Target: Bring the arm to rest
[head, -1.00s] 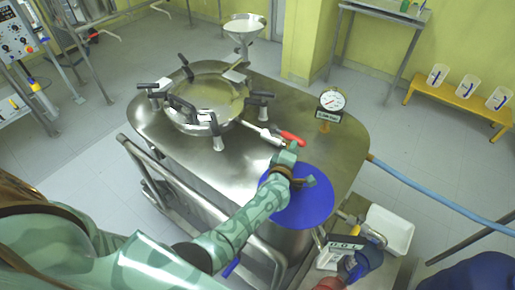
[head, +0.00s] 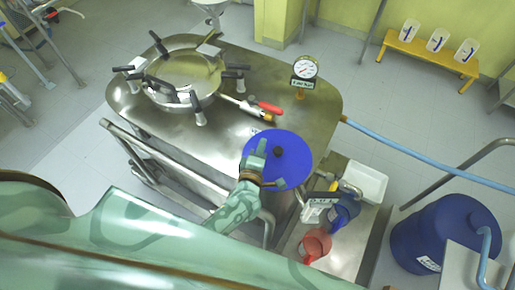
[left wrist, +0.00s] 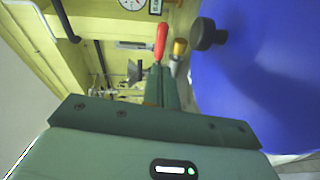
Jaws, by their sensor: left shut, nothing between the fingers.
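The gripper is shut and empty. In the left wrist view the closed fingers (left wrist: 161,85) point away beside the blue lid (left wrist: 260,80), whose black knob (left wrist: 207,34) stands clear of them. I cannot tell how high the gripper is above the lid. My right gripper is not in view.
The reactor (head: 235,110) carries a clamped round hatch (head: 187,78), a red-handled valve (head: 268,108) and a gauge (head: 305,68). A steel side rail (head: 165,165) runs near my arm. A white tray (head: 364,181), a red jug (head: 315,245) and a blue drum (head: 440,235) stand to the right.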

